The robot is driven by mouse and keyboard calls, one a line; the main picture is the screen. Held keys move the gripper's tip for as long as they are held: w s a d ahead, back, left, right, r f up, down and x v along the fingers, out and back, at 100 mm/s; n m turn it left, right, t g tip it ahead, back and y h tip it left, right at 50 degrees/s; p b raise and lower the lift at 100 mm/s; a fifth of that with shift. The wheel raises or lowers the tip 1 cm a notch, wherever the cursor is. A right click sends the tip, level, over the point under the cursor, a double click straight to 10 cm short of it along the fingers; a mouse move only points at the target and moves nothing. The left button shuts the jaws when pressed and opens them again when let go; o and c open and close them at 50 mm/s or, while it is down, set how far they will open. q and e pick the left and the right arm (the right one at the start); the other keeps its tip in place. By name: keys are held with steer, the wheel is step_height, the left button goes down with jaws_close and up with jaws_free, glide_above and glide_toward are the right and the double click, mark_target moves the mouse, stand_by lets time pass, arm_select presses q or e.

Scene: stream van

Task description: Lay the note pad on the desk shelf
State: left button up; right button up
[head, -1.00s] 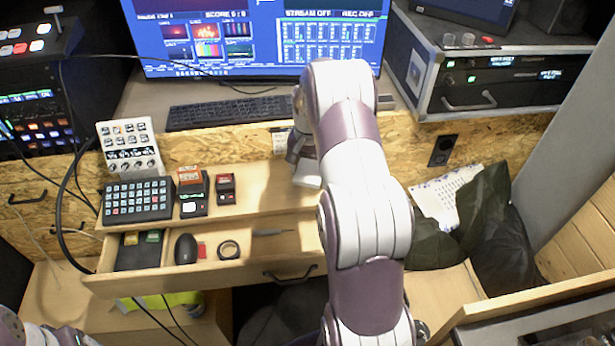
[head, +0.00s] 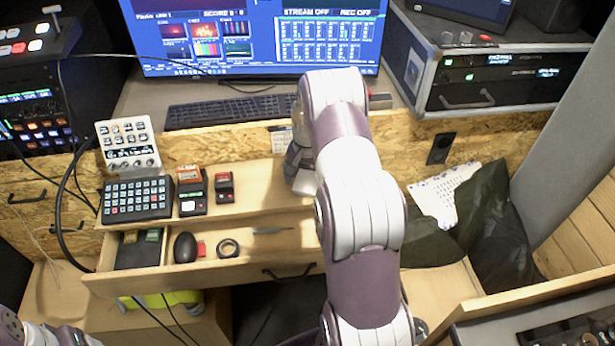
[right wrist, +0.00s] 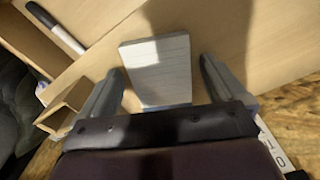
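The note pad (right wrist: 158,68), white with faint lines, lies on the light wooden desk shelf (right wrist: 222,28) in the right wrist view. The shelf also shows in the head view (head: 250,181), below the keyboard. My right gripper (right wrist: 163,68) is open, with one finger on each side of the pad and visible gaps to it. In the head view my right gripper (head: 299,172) is over the right part of the shelf, and my arm hides much of that spot. My left gripper is out of view; only a part of my left arm shows at the bottom left.
A black keypad (head: 138,199) and small devices (head: 193,194) stand on the shelf's left part. Below is an open drawer (head: 190,278) with a mouse (head: 185,247), a tape roll (head: 228,248) and a pen (head: 272,230). The shelf between devices and gripper is clear.

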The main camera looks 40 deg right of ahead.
mark_target(307, 181)
steer(key=shift+r, duration=0.4)
step_height(307, 181, up, 12)
steer(key=p, duration=0.2)
steer(key=s+a+n, duration=0.5)
steer(key=s+a, duration=0.3)
steer(key=a, duration=0.3)
steer(key=s+a+n+t, duration=0.1)
steer(key=s+a+n, duration=0.4)
steer(key=s+a, duration=0.4)
steer(key=shift+a+n, duration=0.3)
steer(key=shift+a, duration=0.75)
steer(key=shift+o, duration=0.3)
steer(key=shift+w+r, duration=0.1)
steer(key=shift+w, duration=0.05)
steer(key=shift+a, duration=0.15)
